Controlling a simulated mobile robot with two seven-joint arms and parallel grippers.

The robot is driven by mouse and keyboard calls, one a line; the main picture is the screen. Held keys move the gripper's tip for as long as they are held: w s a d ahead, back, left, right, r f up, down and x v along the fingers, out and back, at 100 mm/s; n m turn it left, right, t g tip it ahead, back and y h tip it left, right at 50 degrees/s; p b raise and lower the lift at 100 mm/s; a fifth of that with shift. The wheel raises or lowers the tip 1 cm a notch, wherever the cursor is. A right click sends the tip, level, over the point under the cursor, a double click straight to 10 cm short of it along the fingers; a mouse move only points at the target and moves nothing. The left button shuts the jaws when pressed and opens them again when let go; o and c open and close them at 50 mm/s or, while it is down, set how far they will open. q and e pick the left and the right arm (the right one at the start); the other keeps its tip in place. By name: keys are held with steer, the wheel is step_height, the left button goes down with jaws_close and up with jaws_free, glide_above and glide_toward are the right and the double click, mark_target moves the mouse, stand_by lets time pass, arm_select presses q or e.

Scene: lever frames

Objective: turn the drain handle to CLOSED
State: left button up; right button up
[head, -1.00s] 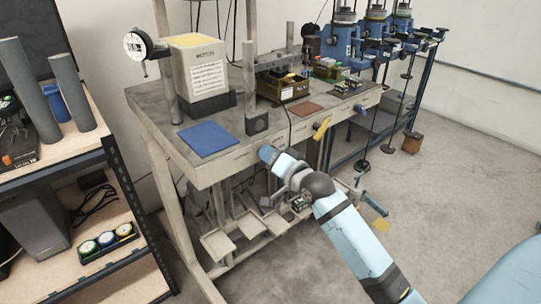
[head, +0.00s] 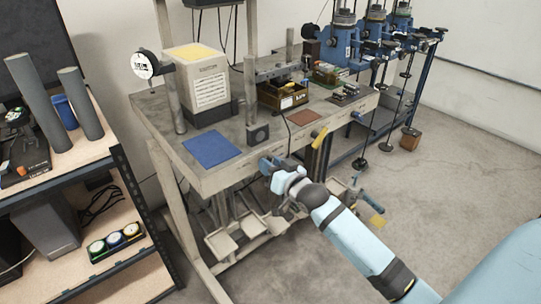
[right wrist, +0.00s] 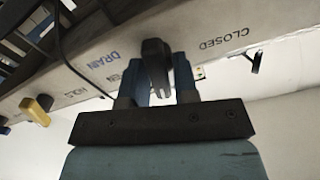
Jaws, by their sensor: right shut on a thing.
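In the right wrist view the dark drain handle (right wrist: 156,62) sits between the two blue fingers of my right gripper (right wrist: 162,80), which is shut on it. The handle is on the pale bench front, just right of the printed DRAIN label (right wrist: 103,59). The OPEN label (right wrist: 115,78) is partly hidden behind a finger. The CLOSED label (right wrist: 224,37) is clear to the right of the handle. My left gripper is out of view.
A yellow handle (head: 319,137) sits farther right on the bench front, with a blue one (head: 358,117) beyond. The bench (head: 153,118) carries a blue mat (head: 212,149) and a boxy machine (head: 196,76). A shelf (head: 112,160) stands left. Floor at right is open.

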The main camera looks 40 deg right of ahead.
steer(key=n+p, duration=0.2)
steer(key=shift+r+n, duration=0.25)
steer(key=shift+n, duration=0.15)
steer(key=n+p, duration=0.3)
steer(key=shift+a+n, duration=0.15)
steer(key=shift+n, duration=0.15)
steer(key=n+p, duration=0.1)
steer(key=n, duration=0.2)
steer(key=shift+f, duration=0.15)
steer(key=shift+a+f+n+p, duration=0.1)
steer(key=shift+n+p, duration=0.45)
steer(key=shift+n, duration=0.35)
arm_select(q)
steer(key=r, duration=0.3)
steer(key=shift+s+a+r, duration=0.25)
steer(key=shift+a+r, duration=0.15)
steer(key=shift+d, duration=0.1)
arm_select(e)
steer(key=shift+n, duration=0.4)
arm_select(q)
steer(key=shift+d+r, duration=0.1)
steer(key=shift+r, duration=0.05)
arm_select(e)
steer(key=o, duration=0.7)
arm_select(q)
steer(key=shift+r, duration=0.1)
